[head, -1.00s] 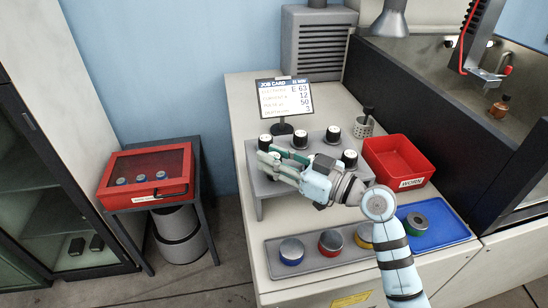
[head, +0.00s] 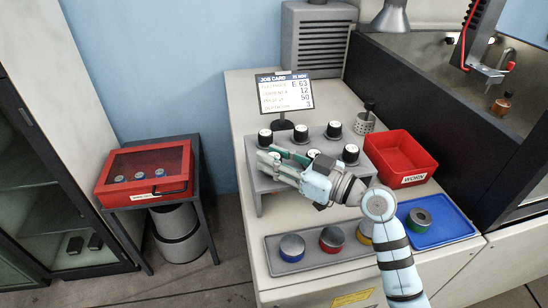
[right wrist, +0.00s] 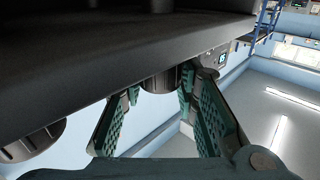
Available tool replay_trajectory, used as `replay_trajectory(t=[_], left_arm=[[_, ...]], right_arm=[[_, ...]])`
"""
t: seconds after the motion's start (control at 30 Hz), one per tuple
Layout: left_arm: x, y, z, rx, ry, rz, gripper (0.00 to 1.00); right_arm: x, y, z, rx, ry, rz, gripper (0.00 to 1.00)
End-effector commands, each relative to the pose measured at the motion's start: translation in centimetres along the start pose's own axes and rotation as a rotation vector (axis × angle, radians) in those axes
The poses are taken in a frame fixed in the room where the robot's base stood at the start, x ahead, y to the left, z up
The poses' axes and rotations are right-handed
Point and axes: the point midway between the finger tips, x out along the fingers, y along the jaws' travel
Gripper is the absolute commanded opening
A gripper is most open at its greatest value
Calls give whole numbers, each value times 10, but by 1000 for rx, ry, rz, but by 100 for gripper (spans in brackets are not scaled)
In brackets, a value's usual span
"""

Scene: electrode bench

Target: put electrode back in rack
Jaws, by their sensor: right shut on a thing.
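The grey rack (head: 258,188) stands on the bench and holds several black, white-topped electrodes, such as one at the back right (head: 333,130) and one at the front right (head: 350,153). My right gripper (head: 268,158) reaches in from the right, low over the rack's front left place. It is shut on an electrode (head: 275,154), which its fingers largely hide. In the right wrist view, a dark round body (right wrist: 160,79) shows between the green-padded fingers, under a dark overhang. Whether this electrode is fully seated I cannot tell. My left gripper is not in view.
A red WORN bin (head: 400,158) stands right of the rack. A grey tray (head: 272,243) with colour-ringed pucks lies in front, beside a blue tray (head: 462,229). A job card (head: 284,93) and a perforated cup (head: 365,122) stand behind. A red-lidded case (head: 140,170) is off left.

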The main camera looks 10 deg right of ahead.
Motion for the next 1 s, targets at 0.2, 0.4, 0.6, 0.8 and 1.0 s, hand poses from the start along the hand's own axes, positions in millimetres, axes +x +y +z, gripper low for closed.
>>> replay_trajectory(t=[0.2, 0.4, 0.6, 0.8, 1.0], left_arm=[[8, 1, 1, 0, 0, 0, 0], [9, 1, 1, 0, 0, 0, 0], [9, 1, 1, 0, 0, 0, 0], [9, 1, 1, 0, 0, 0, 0], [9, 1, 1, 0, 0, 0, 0]], right_arm=[[0, 0, 7, -1, 1, 0, 0], [0, 0, 8, -1, 1, 0, 0], [0, 0, 8, -1, 1, 0, 37], [0, 0, 8, -1, 1, 0, 51], [0, 0, 9, 0, -1, 0, 65]])
